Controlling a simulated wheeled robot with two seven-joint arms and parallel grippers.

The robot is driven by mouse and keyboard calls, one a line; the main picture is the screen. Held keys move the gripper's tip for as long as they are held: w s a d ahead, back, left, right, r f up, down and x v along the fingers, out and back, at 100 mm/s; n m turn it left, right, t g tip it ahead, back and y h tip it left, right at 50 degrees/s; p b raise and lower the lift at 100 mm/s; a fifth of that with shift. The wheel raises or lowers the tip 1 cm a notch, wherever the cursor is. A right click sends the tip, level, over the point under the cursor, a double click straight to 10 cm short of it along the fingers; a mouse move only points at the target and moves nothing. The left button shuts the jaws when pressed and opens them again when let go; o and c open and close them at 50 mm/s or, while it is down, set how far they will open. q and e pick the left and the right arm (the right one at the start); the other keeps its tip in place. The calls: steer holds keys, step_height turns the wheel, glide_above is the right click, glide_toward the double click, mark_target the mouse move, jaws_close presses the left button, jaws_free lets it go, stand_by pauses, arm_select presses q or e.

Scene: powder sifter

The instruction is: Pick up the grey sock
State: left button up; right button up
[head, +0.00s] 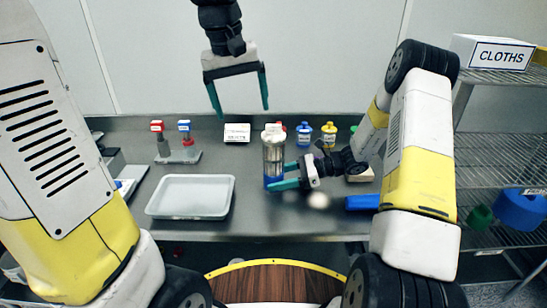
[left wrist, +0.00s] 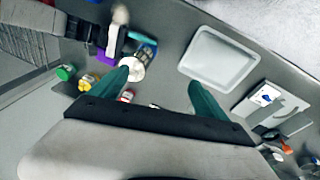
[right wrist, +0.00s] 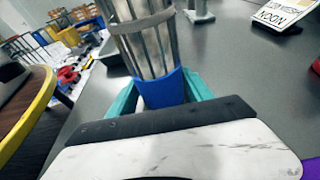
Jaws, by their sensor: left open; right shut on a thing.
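A grey, ribbed, see-through cylinder (head: 273,155) with a white top and blue base stands upright on the steel bench in the head view. My right gripper (head: 277,176) is shut on its lower part. The right wrist view shows the grey ribs and blue base (right wrist: 162,90) between the fingers. I cannot tell whether this is the grey sock; no cloth sock shows. My left gripper (head: 242,112) is open and empty above the back of the bench. The cylinder also shows beside a left finger in the left wrist view (left wrist: 138,62).
A white tray (head: 190,196) lies on the bench to the left. Behind stand a small rack with red and blue topped items (head: 178,157), a white label block (head: 237,133), and blue (head: 304,134) and yellow (head: 329,135) bottles. A wire shelf (head: 500,140) is at right.

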arm_select(q)
steer(key=n+g+y, duration=0.1)
steer(key=g, duration=0.1)
glide_above(274, 144)
steer(key=w, duration=0.2)
steer(key=f, duration=0.3)
steer(key=shift+w+a+f, duration=0.15)
steer(key=shift+a+f, duration=0.2)
steer(key=shift+f, duration=0.05)
steer(key=shift+w+d+f+n, duration=0.2)
steer(key=shift+d+f+n, duration=0.05)
steer(key=shift+n, duration=0.05)
steer(key=f, duration=1.2)
steer(key=shift+w+d, duration=0.1)
steer(key=shift+w, duration=0.15)
steer(key=c, duration=1.5)
steer(key=shift+r, duration=0.15)
step_height(274, 144, up, 28)
steer(key=shift+f, duration=0.1)
steer(key=shift+c, duration=0.2)
arm_select(e)
steer(key=o, duration=1.1)
steer(key=shift+c, duration=0.2)
